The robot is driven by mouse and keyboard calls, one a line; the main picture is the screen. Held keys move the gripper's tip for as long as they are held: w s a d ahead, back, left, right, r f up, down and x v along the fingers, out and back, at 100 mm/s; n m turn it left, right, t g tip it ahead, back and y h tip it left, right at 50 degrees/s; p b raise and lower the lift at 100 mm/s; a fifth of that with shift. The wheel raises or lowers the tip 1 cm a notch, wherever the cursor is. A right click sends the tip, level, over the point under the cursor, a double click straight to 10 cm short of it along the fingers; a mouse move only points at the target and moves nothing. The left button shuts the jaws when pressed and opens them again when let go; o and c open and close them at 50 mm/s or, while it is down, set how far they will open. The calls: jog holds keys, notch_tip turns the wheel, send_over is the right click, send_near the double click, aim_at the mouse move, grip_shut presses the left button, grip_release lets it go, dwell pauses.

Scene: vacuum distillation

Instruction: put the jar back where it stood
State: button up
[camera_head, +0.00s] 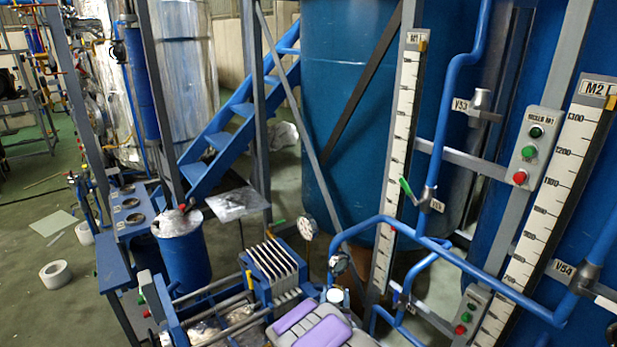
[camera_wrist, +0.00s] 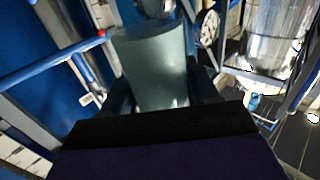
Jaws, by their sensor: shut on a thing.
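The jar (camera_wrist: 153,62) is a pale grey-green, translucent cylinder in the upper middle of the wrist view. My gripper (camera_wrist: 160,88) has its dark fingers on both sides of the jar and is shut on it. The jar's lower part is hidden behind the dark gripper body. It looks tilted in this view, but I cannot tell its true tilt. I cannot make out the jar or the fingertips in the head view. No clearly empty jar place can be told in either view.
A blue bench (camera_head: 134,232) with round openings stands at left, beside a blue lidded drum (camera_head: 184,252). A finned blue press (camera_head: 274,262) and blue pipes (camera_head: 470,262) crowd the middle and right. A white roll (camera_head: 56,274) lies on open green floor.

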jog(key=s+d+r+h, duration=0.1)
jog(key=s+d+r, duration=0.1)
jog(key=r, duration=0.7)
jog(key=s+d+r+m, duration=0.1)
jog(key=s+d+r, duration=0.1)
jog(key=r, duration=0.7)
jog(key=s+d+r+h, duration=0.1)
jog(key=s+d+r, duration=0.1)
jog(key=r, duration=0.7)
jog(key=shift+s+m+g+h, duration=0.3)
jog(key=shift+s+m, duration=0.1)
jog(key=shift+s, duration=0.2)
jog(key=shift+f, duration=0.1)
